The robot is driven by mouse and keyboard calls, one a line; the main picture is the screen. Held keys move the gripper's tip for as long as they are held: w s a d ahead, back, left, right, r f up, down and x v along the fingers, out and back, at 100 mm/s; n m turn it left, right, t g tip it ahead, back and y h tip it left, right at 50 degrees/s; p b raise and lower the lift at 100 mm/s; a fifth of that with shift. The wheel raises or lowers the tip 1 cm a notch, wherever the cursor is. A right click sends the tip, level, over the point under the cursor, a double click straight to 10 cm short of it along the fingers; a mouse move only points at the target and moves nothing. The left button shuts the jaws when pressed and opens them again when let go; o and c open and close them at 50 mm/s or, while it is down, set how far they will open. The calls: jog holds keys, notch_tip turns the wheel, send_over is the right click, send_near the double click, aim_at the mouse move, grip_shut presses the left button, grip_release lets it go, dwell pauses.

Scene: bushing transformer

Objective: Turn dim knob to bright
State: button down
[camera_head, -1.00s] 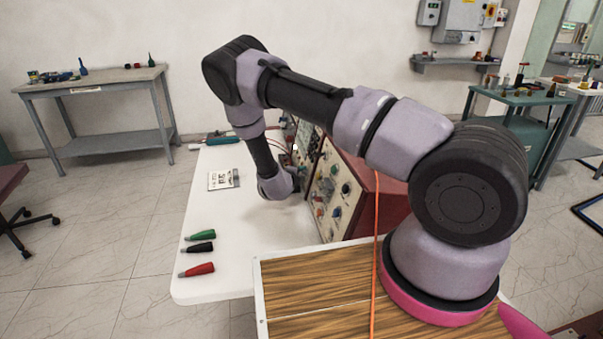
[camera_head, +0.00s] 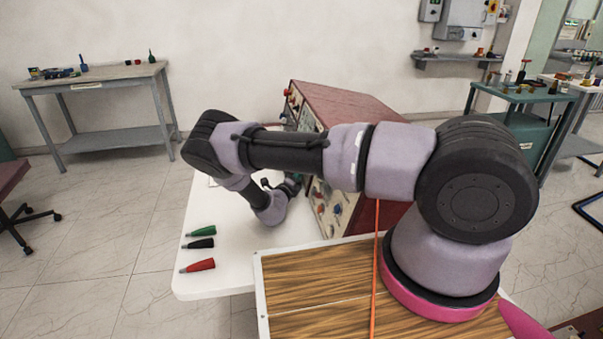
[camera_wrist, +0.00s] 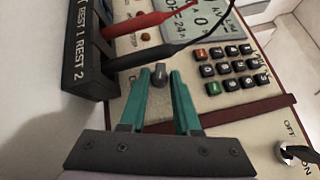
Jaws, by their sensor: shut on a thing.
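In the wrist view, my gripper (camera_wrist: 160,71) has its two teal fingers on either side of a small grey knob (camera_wrist: 159,79) on the cream panel (camera_wrist: 189,95). It is shut on this knob, which stays on the panel. Any label on the knob is too small or hidden to read, so I cannot tell its setting. In the head view, the red-cased transformer test unit (camera_head: 352,104) stands on the white table, and my gripper (camera_head: 292,186) is at its front panel, partly hidden by my arm.
In the wrist view, a black probe rest (camera_wrist: 84,60) with red and black probes is at upper left. A display (camera_wrist: 207,27), keypad (camera_wrist: 229,70) and ON/OFF switch (camera_wrist: 297,153) are to the right. Green, black and red clips (camera_head: 198,266) lie on the white table (camera_head: 232,247).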

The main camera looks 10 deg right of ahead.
dwell(0.3)
jog(key=c, duration=0.9)
grip_release()
jog(key=shift+o, duration=0.2)
jog(key=v, duration=1)
jog(key=shift+s+a, duration=0.2)
jog(key=shift+s, duration=0.1)
